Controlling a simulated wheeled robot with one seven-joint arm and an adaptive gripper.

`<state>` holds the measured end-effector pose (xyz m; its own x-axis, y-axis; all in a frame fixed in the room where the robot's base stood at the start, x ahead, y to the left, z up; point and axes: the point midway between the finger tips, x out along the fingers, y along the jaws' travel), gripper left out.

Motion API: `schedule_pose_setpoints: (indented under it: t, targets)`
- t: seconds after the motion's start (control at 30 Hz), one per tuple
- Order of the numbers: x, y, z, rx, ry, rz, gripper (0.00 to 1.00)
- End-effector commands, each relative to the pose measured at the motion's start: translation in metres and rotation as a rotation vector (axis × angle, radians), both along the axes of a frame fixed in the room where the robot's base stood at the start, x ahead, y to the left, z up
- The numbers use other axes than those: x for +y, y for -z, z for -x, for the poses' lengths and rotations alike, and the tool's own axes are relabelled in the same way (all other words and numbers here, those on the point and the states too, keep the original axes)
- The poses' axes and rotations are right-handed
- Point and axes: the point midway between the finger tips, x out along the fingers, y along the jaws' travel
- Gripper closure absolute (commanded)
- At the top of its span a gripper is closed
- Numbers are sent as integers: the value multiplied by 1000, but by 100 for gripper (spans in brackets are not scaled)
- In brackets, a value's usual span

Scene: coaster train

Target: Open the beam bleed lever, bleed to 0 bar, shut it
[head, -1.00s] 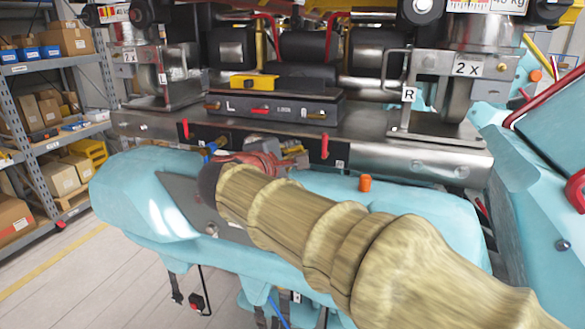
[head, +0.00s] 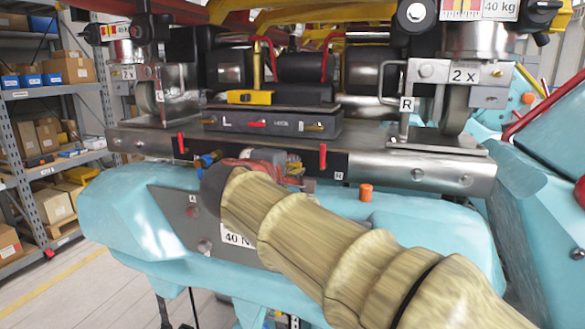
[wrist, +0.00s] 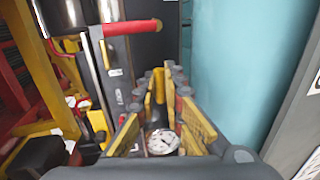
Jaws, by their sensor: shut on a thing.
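My gripper (head: 294,172) is at the front face of the steel beam (head: 410,168), below the grey box marked L and R. My sleeved arm hides most of it in the head view. In the wrist view my gripper (wrist: 165,90) has its fingers close around a small yellow part (wrist: 158,85), which looks like the bleed lever; its angle is hard to tell. A round white gauge (wrist: 162,142) shows between the fingers, its reading too small to make out. A red handle (wrist: 130,28) is near the top left there.
Red levers hang on the beam at left (head: 181,143) and right (head: 322,157) of my gripper. A pale blue padded body (head: 430,222) with an orange knob (head: 366,192) lies below. Shelves with boxes (head: 50,140) stand at the left.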

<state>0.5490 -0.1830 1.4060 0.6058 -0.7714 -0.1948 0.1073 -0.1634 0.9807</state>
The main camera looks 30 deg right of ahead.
Motion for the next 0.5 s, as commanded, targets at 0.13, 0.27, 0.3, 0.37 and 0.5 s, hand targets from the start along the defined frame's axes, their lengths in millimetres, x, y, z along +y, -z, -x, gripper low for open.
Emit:
schedule_pose_setpoints:
  t: [0.13, 0.27, 0.3, 0.37, 0.5]
  targets:
    - [0, 2, 0, 2, 0, -1, 90]
    - [0, 1, 0, 2, 0, -1, 82]
    - [0, 1, 0, 2, 0, -1, 80]
    - [0, 1, 0, 1, 0, 0, 77]
    - [0, 1, 0, 1, 0, 0, 72]
